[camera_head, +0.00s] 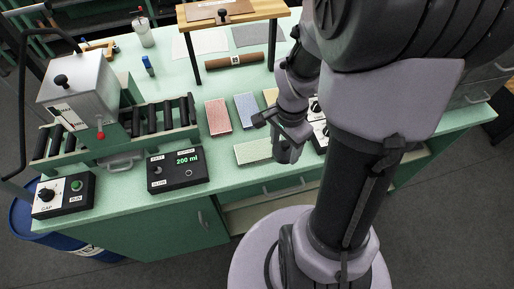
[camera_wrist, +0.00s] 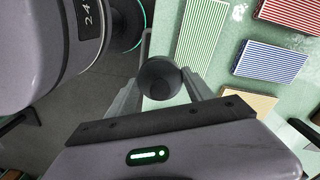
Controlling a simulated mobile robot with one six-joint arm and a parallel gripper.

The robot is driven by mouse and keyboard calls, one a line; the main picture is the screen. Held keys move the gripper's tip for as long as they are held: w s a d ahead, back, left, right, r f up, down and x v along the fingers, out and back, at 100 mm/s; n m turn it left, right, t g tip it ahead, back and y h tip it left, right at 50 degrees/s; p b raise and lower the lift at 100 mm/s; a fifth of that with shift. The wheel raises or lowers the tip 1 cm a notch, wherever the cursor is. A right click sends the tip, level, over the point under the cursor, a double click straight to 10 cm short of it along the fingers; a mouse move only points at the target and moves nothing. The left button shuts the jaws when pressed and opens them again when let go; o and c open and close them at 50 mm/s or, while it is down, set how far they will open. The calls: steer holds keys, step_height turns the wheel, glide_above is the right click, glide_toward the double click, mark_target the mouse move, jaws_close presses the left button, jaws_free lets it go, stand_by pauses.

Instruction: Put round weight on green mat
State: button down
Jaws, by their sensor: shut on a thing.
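The round weight (camera_wrist: 160,80) is a dark ball-like piece between my fingers in the wrist view. My gripper (camera_wrist: 160,88) is shut on it. In the head view my gripper (camera_head: 264,118) is above the mats, and I cannot make out the weight clearly there. The green mat (camera_head: 253,152) is green-and-white striped and lies flat near the table's front edge, partly hidden by my arm at its right end. It also shows in the wrist view (camera_wrist: 197,32), just beyond and right of the weight. The part of it that shows is bare.
A red mat (camera_head: 217,116), a blue mat (camera_head: 246,111) and a tan mat (camera_wrist: 248,104) lie behind the green one. A control box (camera_head: 178,170) reading 200 ml stands left of it. A roller rack (camera_head: 155,122) and a metal box (camera_head: 78,90) are further left.

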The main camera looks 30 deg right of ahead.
glide_above(260, 149)
steer(key=shift+s+d+f+b, duration=0.15)
steer(key=shift+s+f+b, duration=0.2)
steer(key=shift+s+b, duration=0.1)
steer(key=shift+w+a+f+b, duration=0.2)
steer(key=shift+f+b, duration=0.3)
steer(key=shift+f, duration=0.4)
steer(key=shift+w+a+f+b, duration=0.1)
steer(key=shift+w+f+b, duration=0.1)
steer(key=shift+f+b, duration=0.45)
steer(key=shift+f, duration=0.25)
steer(key=shift+f, duration=0.15)
steer(key=shift+c, duration=2)
jaws_free()
